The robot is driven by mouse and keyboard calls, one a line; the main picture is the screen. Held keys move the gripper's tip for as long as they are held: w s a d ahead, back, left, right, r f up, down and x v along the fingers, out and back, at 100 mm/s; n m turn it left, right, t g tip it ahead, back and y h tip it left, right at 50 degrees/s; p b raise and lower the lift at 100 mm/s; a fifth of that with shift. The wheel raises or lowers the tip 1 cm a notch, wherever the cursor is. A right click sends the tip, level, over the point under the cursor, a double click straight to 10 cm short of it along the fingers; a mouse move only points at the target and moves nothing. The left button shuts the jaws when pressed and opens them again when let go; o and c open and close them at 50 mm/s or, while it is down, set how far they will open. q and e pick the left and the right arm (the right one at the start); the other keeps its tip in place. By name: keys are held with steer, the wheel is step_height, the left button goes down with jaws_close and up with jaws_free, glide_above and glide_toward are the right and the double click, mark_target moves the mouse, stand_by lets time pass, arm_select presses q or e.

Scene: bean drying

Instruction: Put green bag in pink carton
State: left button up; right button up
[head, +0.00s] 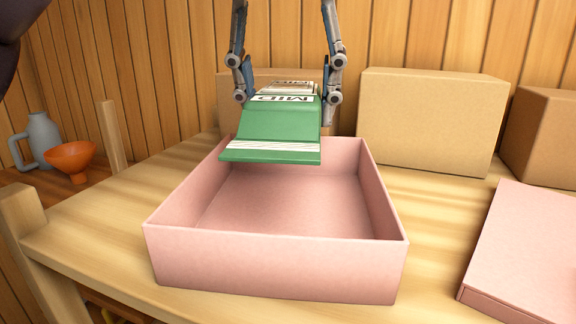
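The green bag (278,128) has a white label band with dark letters and pale stripes near its close end. It is held tilted above the back part of the open pink carton (275,262). The carton stands on the table with its inside empty where I can see it. My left gripper (288,92) comes down from above, with one finger on each side of the bag, and is shut on it. The bag's far end is partly hidden. My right gripper is out of view.
A pink lid or closed box (530,245) lies at the right on the wooden table (95,238). Brown boxes (430,122) stand at the back.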

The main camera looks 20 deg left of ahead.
mark_target(284, 97)
arm_select(q)
step_height(284, 97, down, 4)
steer(key=shift+w, duration=0.15)
steer(key=shift+f, duration=2)
steer(key=shift+f, duration=0.1)
steer(key=o, duration=1.5)
steer(key=v, duration=1.2)
steer(key=shift+d, duration=0.15)
